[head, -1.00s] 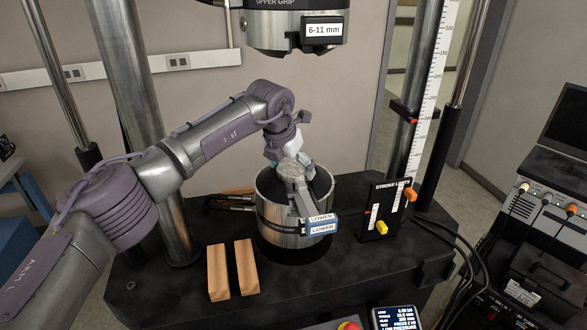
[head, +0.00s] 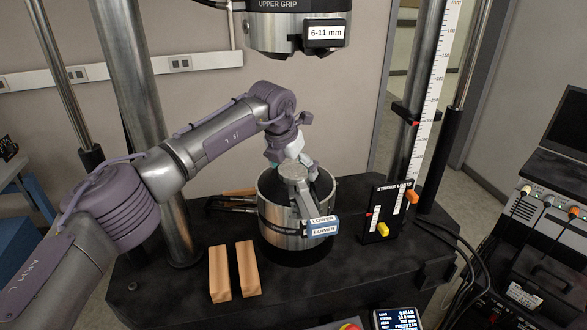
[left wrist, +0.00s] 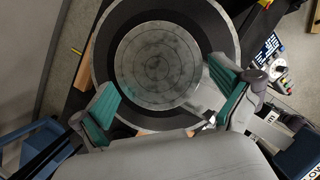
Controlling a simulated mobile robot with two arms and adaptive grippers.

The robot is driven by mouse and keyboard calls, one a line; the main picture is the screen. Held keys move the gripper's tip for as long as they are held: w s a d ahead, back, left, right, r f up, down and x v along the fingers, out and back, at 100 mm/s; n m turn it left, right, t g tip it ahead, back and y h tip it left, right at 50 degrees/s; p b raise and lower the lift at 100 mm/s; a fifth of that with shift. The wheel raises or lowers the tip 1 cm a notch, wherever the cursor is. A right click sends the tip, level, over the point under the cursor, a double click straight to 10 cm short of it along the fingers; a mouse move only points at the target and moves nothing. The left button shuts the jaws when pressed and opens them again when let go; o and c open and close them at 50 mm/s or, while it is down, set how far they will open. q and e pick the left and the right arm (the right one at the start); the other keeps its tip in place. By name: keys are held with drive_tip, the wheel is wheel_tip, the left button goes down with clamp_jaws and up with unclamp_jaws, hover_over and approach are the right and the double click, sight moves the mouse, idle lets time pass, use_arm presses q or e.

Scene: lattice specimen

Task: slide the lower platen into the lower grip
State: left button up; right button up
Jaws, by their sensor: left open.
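The lower platen (left wrist: 158,62), a round grey disc with engraved rings, shows in the left wrist view. It lies inside the outline of the dark opening of the lower grip (head: 275,229), a shiny metal cylinder with a "LOWER" label. My left gripper (head: 288,154) is open just above and behind the disc. In the left wrist view its teal-padded fingers (left wrist: 168,98) stand apart on either side of the disc's near edge. My right gripper is not in view.
Two wooden blocks (head: 220,272) lie left of the grip on the black table (head: 180,295). A black panel with orange and yellow knobs (head: 375,222) stands to the right. The upper grip (head: 275,35) hangs above. Steel columns (head: 135,90) flank the space.

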use_arm(q)
drive_tip(key=shift+p+v, duration=0.45)
drive_tip(key=shift+v, duration=2.05)
drive_tip(key=shift+s+r, duration=0.1)
drive_tip(key=shift+r, duration=0.15)
drive_tip(key=s+a, duration=0.6)
drive_tip(key=s, duration=0.4)
drive_tip(key=shift+s+r, duration=0.25)
drive_tip(key=shift+s, duration=0.15)
